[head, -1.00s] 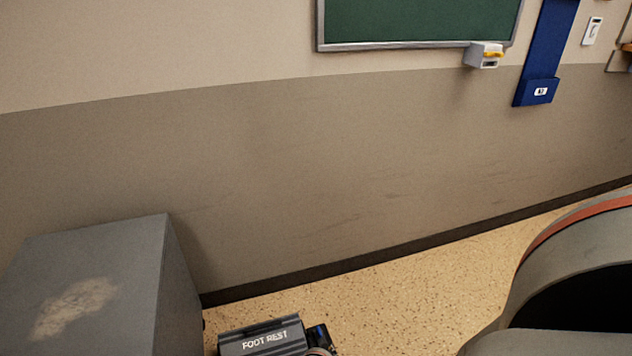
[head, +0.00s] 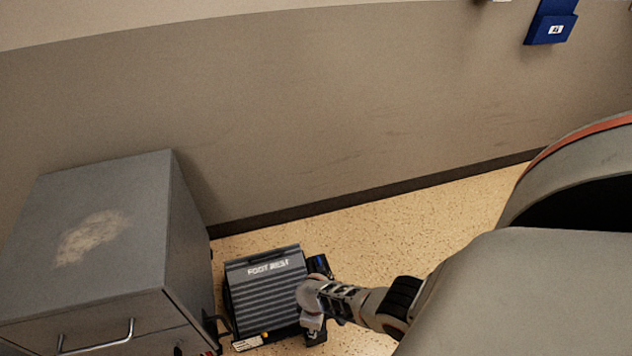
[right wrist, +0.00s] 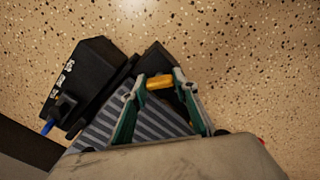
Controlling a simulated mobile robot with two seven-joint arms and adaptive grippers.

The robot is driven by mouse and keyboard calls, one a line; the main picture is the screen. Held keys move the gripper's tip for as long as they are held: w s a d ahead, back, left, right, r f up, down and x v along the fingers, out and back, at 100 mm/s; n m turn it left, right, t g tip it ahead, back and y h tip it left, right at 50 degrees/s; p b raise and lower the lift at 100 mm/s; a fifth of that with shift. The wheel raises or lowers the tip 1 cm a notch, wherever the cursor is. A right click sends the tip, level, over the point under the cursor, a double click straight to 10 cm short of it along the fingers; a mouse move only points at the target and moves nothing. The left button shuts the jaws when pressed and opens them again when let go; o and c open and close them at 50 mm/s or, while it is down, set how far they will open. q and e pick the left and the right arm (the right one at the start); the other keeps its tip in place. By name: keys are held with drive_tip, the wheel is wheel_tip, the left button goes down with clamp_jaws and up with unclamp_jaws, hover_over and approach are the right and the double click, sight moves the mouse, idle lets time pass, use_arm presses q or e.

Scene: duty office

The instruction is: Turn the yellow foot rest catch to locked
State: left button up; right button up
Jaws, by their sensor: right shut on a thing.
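The foot rest (head: 262,295), a grey ribbed slab lettered FOOT REST, is on the floor beside the grey cabinet. My right gripper (head: 314,328) reaches down at its right edge, its fingertips hard to make out in the head view. In the right wrist view my right gripper (right wrist: 159,83) has its two green-sided fingers closed on the yellow catch (right wrist: 158,81), a short yellow bar beside the ribbed foot rest (right wrist: 148,122). The catch's locked or unlocked marking is not readable. My left gripper is not in view.
A grey cabinet (head: 100,235) with a drawer handle stands close at the left. A black box (right wrist: 85,78) with white marks and a blue cable sits beside the foot rest. The wall is behind; speckled floor (head: 400,235) is free to the right.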

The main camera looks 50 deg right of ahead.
drive_tip(key=m, duration=0.5)
drive_tip(key=shift+m, duration=0.3)
drive_tip(key=m, duration=0.5)
drive_tip(key=shift+s+m+p, duration=0.15)
drive_tip(key=shift+m+p, duration=0.15)
drive_tip(key=shift+p, duration=0.05)
drive_tip(key=o, duration=1.1)
drive_tip(key=shift+r, duration=0.25)
